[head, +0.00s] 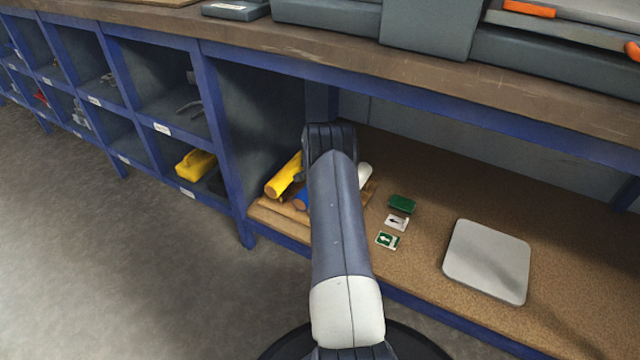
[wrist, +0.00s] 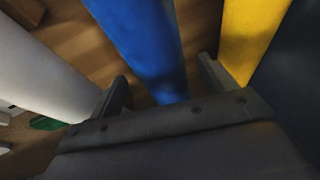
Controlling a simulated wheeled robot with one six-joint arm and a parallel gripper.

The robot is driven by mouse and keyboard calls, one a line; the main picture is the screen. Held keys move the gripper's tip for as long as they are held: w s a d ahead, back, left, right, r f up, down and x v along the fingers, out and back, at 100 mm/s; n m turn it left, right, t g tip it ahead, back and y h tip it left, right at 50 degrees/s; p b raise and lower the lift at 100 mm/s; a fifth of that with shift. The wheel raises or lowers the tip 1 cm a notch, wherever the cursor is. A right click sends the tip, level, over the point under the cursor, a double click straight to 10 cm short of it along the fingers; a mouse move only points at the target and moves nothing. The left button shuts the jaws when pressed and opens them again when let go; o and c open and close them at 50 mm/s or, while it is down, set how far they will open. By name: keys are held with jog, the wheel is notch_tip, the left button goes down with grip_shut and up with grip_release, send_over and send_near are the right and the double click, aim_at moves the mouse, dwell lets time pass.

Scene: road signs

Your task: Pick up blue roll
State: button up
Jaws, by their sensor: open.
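The blue roll (wrist: 138,38) runs down the middle of the wrist view, its lower end close to my gripper (wrist: 163,84). My gripper is open, with one finger on each side of the blue roll's lower end. I cannot tell whether either finger touches it. In the head view only a small piece of the blue roll (head: 302,201) shows at the left edge of my arm. My arm hides the rest of it and my gripper there.
A yellow roll (wrist: 252,38) lies close by the right finger, and a white roll (wrist: 38,62) lies to the left. Green and white signs (head: 387,240) and a grey-white plate (head: 486,262) lie on the shelf (head: 420,280). The workbench top (head: 420,85) overhangs it.

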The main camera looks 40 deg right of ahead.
jog(key=shift+b+x, duration=0.55)
jog(key=shift+x, duration=1)
jog(key=shift+a, duration=0.15)
jog(key=c, duration=1.5)
jog(key=shift+o, duration=0.2)
jog(key=shift+r, duration=0.1)
